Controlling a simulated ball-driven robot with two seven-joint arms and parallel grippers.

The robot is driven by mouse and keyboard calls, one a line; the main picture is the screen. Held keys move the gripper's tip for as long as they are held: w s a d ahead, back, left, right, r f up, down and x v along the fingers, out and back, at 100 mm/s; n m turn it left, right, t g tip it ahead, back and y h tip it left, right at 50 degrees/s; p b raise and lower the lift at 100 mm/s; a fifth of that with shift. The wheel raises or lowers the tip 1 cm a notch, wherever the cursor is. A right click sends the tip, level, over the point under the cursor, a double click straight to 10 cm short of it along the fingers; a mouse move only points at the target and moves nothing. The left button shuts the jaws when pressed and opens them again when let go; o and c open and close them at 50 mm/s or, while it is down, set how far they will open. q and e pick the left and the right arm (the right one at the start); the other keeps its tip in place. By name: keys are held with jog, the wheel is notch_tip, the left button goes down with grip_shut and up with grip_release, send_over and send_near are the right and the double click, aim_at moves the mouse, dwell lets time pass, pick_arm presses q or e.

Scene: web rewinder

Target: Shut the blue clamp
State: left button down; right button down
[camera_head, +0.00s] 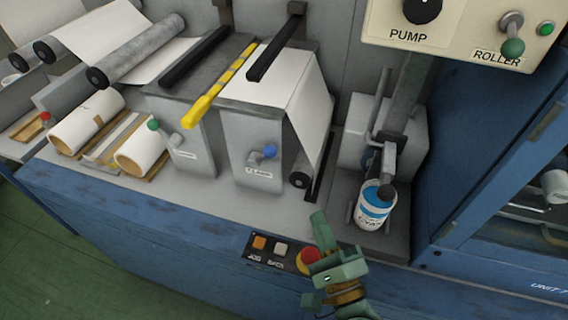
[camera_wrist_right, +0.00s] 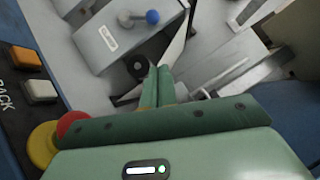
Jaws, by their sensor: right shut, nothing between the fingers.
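The blue clamp is a short grey lever with a blue ball knob (camera_head: 269,151) on the front of a grey block, above a small white label. In the right wrist view the blue knob (camera_wrist_right: 152,17) is at the top, with its lever pointing to the left of it. My right gripper (camera_head: 318,216) is green, shut and empty, over the front edge of the bench, below and to the right of the blue knob and apart from it. Its closed fingertips (camera_wrist_right: 157,72) also show in the right wrist view. My left gripper is not in view.
A green-knobbed lever (camera_head: 154,125) is on the block to the left. A button panel with a red button (camera_head: 309,256) lies beside my right gripper. A blue-and-white can (camera_head: 374,206) stands to its right. White web (camera_head: 309,100) hangs down to a dark-ended roller (camera_head: 300,179).

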aim_at(263, 156)
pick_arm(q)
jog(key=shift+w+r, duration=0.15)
pick_arm(e)
jog(key=shift+s+a+r+x, duration=0.15)
jog(key=shift+a+x, duration=0.25)
jog(key=shift+x, duration=1.8)
jog(key=shift+s+a+x, duration=0.15)
jog(key=shift+a+x, duration=0.3)
jog(key=shift+x, duration=1.7)
jog(key=shift+s+a+r+x, duration=0.15)
jog(key=shift+a+x, duration=0.25)
jog(key=shift+x, duration=1.8)
jog(key=shift+s, duration=0.1)
